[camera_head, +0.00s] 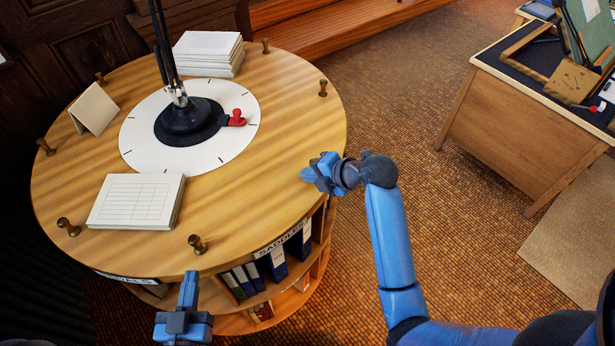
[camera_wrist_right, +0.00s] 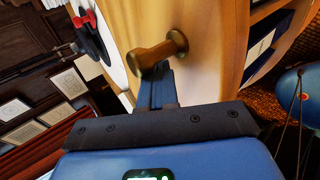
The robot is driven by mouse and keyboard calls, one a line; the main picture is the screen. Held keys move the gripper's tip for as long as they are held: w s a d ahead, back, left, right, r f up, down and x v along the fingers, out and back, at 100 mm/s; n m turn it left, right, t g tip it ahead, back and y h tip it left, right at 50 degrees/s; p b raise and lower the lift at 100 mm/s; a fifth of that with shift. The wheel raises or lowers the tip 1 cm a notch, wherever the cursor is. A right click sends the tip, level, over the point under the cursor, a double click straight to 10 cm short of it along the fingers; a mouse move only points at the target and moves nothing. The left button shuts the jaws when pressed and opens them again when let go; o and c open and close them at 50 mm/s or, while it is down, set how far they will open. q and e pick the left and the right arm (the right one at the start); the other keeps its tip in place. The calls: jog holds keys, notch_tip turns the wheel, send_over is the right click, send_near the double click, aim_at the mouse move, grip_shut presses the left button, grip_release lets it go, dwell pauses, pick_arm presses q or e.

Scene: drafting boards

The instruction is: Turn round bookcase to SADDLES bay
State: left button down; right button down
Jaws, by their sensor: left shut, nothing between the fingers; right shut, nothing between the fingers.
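The round bookcase (camera_head: 245,185) has a wooden top with several brass knobs around its rim. The SADDLES label (camera_head: 278,243) is on its front right side, above a bay of blue and green binders (camera_head: 272,262). My right gripper (camera_head: 306,174) is shut and empty at the right rim. In the right wrist view a brass knob (camera_wrist_right: 160,54) stands right at the shut fingertips (camera_wrist_right: 157,80); whether they touch is unclear. In the head view that knob is hidden by my gripper. My left gripper (camera_head: 189,280) is shut and empty at the front edge, near another brass knob (camera_head: 197,245).
On the top are a white disc with a black lamp base (camera_head: 190,122), a red pointer (camera_head: 237,118), paper stacks (camera_head: 135,200) and a folded card (camera_head: 93,108). A desk (camera_head: 520,110) stands at the right. Wooden steps (camera_head: 330,25) lie behind. Open floor is between.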

aim_at(312, 146)
jog(key=shift+w+d+b, duration=0.35)
jog(key=shift+w+b, duration=0.05)
jog(key=shift+w, duration=0.1)
jog(key=w+d, duration=0.1)
jog(key=w+d+b, duration=0.1)
jog(key=w, duration=0.1)
jog(key=shift+w+n+b, duration=0.1)
jog(key=shift+n+b, duration=0.2)
jog(key=shift+w+d+f+g+y, duration=0.1)
jog(key=shift+w+d+g+y, duration=0.2)
jog(key=shift+w, duration=0.15)
jog(key=shift+s+a, duration=0.2)
jog(key=shift+n+g, duration=0.3)
jog(key=shift+n, duration=0.1)
jog(key=w+b, duration=0.1)
jog(key=w+d+b, duration=0.1)
jog(key=w+b, duration=0.1)
jog(key=w, duration=0.1)
jog(key=shift+d+f, duration=0.1)
jog(key=shift+d, duration=0.3)
jog(key=shift+w+d+b, duration=0.3)
jog(key=shift+w+b, duration=0.15)
jog(key=shift+w, duration=0.2)
jog(key=shift+r, duration=0.2)
